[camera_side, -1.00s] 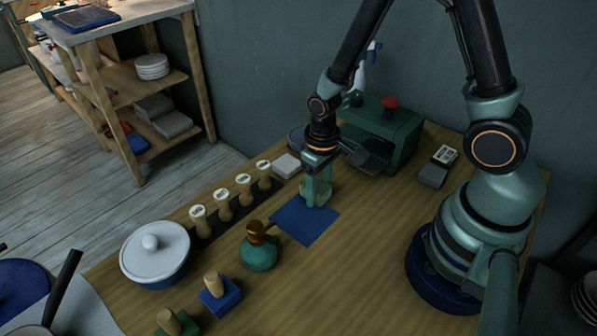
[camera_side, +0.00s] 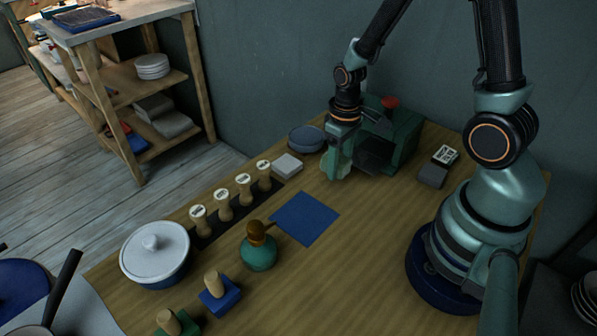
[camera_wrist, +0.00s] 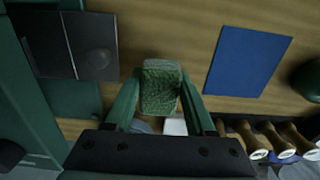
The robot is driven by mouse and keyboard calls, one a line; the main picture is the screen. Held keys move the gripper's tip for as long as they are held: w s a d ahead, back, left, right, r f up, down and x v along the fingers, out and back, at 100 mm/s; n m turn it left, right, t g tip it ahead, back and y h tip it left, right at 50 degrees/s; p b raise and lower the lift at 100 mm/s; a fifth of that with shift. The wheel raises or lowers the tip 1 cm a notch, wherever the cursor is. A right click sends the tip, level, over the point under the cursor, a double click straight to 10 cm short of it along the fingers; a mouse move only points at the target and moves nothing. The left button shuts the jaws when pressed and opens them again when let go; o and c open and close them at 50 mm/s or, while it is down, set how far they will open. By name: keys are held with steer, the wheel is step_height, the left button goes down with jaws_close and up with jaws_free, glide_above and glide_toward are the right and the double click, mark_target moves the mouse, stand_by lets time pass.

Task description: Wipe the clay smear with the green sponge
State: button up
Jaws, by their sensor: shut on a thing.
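My gripper (camera_side: 337,172) is shut on the green sponge (camera_wrist: 160,87), which shows clearly between the fingers in the wrist view. In the side view the gripper is above the wooden table, right of the blue dish and beside the green machine. A flat blue mat (camera_side: 304,218) lies on the table, to the front left of the gripper; it also shows in the wrist view (camera_wrist: 247,62). No clay smear can be made out on the mat or the bare table in these views.
A green machine (camera_side: 404,137) with a red knob stands close behind the gripper. A blue dish (camera_side: 306,139), a pale block (camera_side: 287,165) and several wooden-handled stamps (camera_side: 222,206) line the left edge. A green bottle (camera_side: 259,254) stands near the mat.

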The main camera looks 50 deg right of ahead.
steer(key=shift+r, duration=2.7)
